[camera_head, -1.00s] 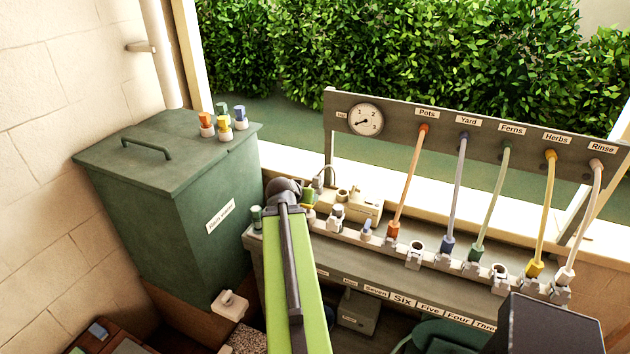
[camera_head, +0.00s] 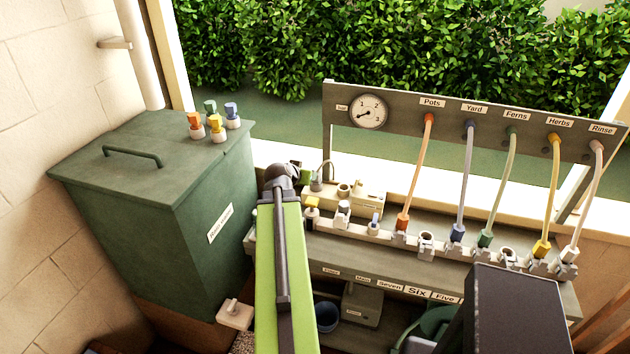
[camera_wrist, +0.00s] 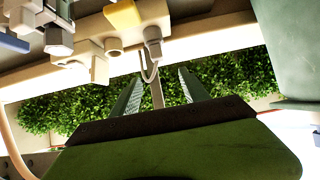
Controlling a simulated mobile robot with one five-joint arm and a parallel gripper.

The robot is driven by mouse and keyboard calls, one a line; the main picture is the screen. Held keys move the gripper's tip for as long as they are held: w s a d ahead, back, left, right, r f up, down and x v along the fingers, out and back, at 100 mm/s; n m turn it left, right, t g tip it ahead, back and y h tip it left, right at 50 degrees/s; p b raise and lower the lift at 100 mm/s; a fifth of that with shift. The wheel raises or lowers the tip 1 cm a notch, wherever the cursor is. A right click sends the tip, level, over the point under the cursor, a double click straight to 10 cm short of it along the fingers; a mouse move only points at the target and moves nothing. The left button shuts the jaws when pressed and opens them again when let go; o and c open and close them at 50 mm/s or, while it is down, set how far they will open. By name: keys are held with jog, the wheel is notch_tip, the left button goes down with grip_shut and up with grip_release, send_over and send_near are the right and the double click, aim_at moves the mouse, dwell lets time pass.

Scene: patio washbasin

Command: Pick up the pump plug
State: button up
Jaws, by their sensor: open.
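The pump plug (camera_head: 316,183) is a small grey plug with a thin grey cable looping up from it. It stands at the left end of the cream pump box (camera_head: 368,201), behind the row of hose fittings. In the wrist view the plug (camera_wrist: 153,36) is at top centre, with its cable curving down between my fingers. My gripper (camera_wrist: 160,88) is open and empty, its two ribbed fingers apart below the plug in that picture. I cannot tell the depth between them. In the head view my arm hides most of the gripper.
A row of fittings holds a yellow-topped plug (camera_head: 311,204) and several coloured hoses, under a labelled board (camera_head: 480,120). A green lidded bin (camera_head: 150,215) stands left, with several coloured plugs on its lid. A dark box (camera_head: 515,310) is at front right. A hedge lies behind.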

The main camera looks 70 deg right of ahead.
jog(key=b+x, duration=0.2)
jog(key=x, duration=0.3)
jog(key=b+x, duration=0.3)
jog(key=x, duration=0.2)
jog(key=b+x, duration=0.3)
jog(key=x, duration=0.3)
jog(key=shift+s+a+f, duration=0.15)
jog(key=shift+s+f, duration=0.05)
jog(key=shift+s, duration=0.05)
jog(key=shift+r, duration=0.15)
grip_shut()
